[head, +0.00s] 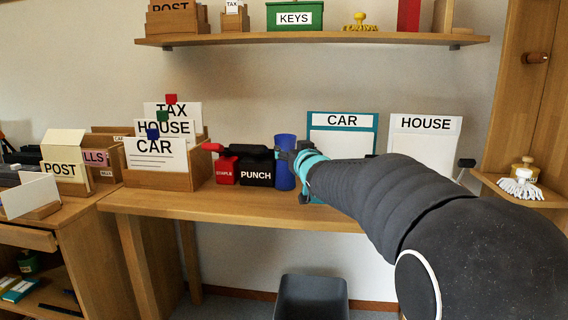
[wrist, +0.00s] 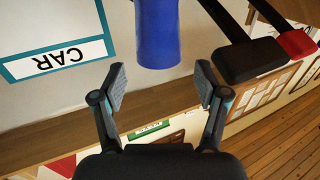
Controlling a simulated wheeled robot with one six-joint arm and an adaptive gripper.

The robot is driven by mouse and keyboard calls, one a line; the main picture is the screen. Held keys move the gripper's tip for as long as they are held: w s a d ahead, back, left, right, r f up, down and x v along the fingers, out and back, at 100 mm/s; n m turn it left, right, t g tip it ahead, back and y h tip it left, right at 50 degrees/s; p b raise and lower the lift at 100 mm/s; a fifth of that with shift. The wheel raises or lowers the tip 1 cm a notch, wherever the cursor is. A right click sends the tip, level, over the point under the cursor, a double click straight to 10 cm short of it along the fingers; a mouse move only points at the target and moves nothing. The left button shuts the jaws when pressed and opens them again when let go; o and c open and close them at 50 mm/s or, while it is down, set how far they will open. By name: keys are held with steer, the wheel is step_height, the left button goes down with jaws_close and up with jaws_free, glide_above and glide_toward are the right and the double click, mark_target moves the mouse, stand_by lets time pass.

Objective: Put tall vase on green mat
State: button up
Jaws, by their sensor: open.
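A tall blue cylinder (head: 285,178), probably the tall vase, stands upright on the wooden desk between the black PUNCH item and the teal CAR board. My gripper (head: 292,156) is close to its upper part in the head view and hides some of it. In the wrist view the blue cylinder (wrist: 157,36) lies just beyond the fingertips, in line with the gap. My gripper (wrist: 160,85) is open, with nothing between its fingers. I do not see a green mat in either view.
The black PUNCH item (head: 257,170) and red STAPLE item (head: 227,170) stand close left of the cylinder. The CAR board (head: 343,120) and HOUSE board (head: 425,123) lean behind my arm. A shelf (head: 310,40) hangs above. The desk's front strip (head: 230,205) is clear.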

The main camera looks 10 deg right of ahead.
mark_target(288, 144)
steer(key=shift+w+a+p, duration=0.15)
steer(key=shift+w, duration=1.65)
steer(key=shift+w+a+p, duration=0.15)
steer(key=shift+w, duration=1.65)
jaws_close()
steer(key=shift+r, duration=0.1)
